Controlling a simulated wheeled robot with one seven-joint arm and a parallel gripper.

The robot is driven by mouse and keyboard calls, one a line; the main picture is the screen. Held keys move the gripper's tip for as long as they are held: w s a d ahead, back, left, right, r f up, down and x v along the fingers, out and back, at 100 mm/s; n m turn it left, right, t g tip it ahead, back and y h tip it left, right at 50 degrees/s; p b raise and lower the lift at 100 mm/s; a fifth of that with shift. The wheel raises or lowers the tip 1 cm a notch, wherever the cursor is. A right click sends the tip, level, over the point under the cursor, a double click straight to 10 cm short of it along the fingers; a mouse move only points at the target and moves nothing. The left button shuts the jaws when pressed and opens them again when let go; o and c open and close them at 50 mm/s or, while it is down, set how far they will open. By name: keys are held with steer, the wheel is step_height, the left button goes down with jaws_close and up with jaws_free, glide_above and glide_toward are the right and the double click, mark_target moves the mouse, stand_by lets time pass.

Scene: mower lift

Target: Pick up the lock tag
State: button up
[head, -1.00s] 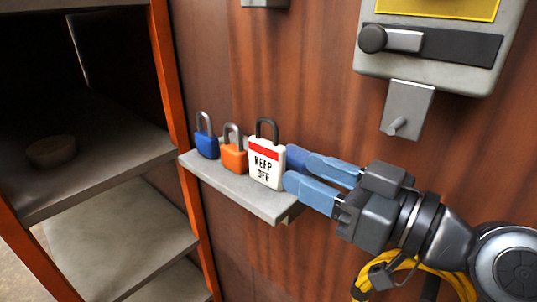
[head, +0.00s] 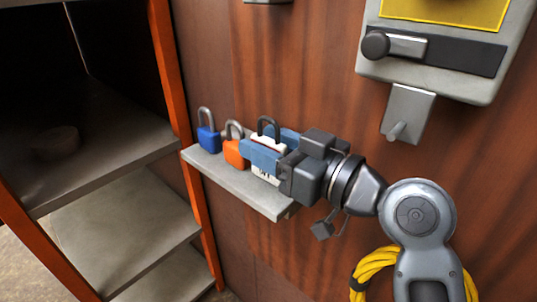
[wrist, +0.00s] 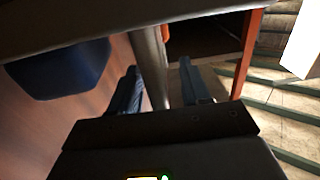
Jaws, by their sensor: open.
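The lock tag (head: 270,143) is a white padlock-shaped tag with a red band and a dark shackle. It stands upright on the small grey shelf (head: 250,197) on the wall. My gripper (head: 264,147) is open, with one blue finger in front of the tag and the other behind it. The near finger hides most of the tag's face; only its top, shackle and a lower part show. I cannot see contact with either finger. In the wrist view both fingers (wrist: 163,88) show apart; I cannot make out the tag between them.
An orange padlock (head: 235,152) stands close to the left of the tag, near my fingertips. A blue padlock (head: 208,138) stands further left. A dark cabinet with shelves (head: 120,232) is at the left. A grey switch box (head: 432,50) hangs above right; a yellow cable (head: 372,268) hangs below.

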jaws_close()
steer(key=shift+r, duration=0.1)
stand_by(0.4)
steer(key=shift+r, duration=0.25)
steer(key=s+a+b, duration=0.1)
steer(key=s+a, duration=1)
steer(key=s, duration=0.3)
steer(key=shift+s+r+b, duration=0.15)
steer(key=shift+r+b, duration=0.25)
